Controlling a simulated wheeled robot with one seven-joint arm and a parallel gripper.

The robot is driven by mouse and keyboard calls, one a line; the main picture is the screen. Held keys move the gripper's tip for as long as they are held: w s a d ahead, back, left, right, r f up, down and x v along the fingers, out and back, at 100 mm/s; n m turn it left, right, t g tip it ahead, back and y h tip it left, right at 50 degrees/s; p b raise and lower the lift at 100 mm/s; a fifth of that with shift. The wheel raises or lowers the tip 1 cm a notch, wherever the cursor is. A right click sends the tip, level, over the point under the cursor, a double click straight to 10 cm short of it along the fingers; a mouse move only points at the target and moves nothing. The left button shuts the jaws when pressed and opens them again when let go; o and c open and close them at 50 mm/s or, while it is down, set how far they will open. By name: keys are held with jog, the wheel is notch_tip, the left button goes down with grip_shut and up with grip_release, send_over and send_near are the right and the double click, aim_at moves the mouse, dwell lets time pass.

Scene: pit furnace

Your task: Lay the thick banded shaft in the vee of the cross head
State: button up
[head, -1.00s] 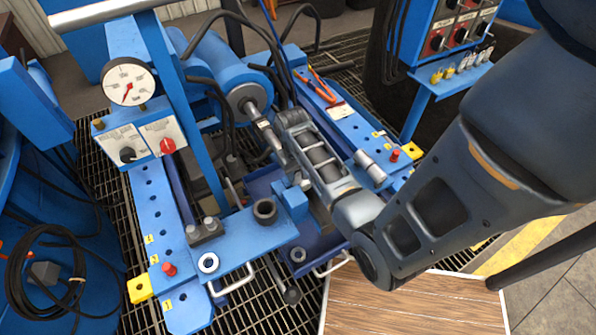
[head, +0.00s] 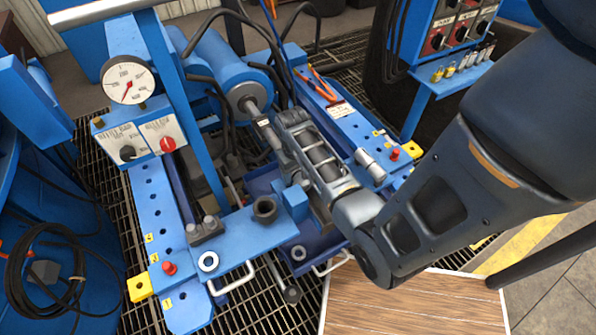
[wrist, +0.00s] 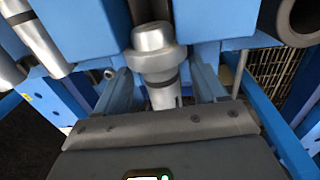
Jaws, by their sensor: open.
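The thick banded shaft (wrist: 155,58) shows in the wrist view as a grey metal piece with a domed end, a wide collar and a narrower banded body. It lies between two blue blocks of the cross head (wrist: 228,50). My gripper (wrist: 162,88) is open, with one finger on each side of the shaft's body. I cannot tell whether the shaft rests in the vee, as its underside is hidden.
Other grey cylinders (head: 370,166) lie on the right blue rail (head: 345,128). A ram cylinder (head: 222,72) lies behind. A gauge (head: 129,80) stands left.

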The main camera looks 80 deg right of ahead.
jog(key=shift+a, duration=0.1)
jog(key=shift+w+a+r, duration=0.1)
jog(key=shift+r, duration=1.85)
jog(key=shift+w+r, duration=0.1)
jog(key=shift+r, duration=1.85)
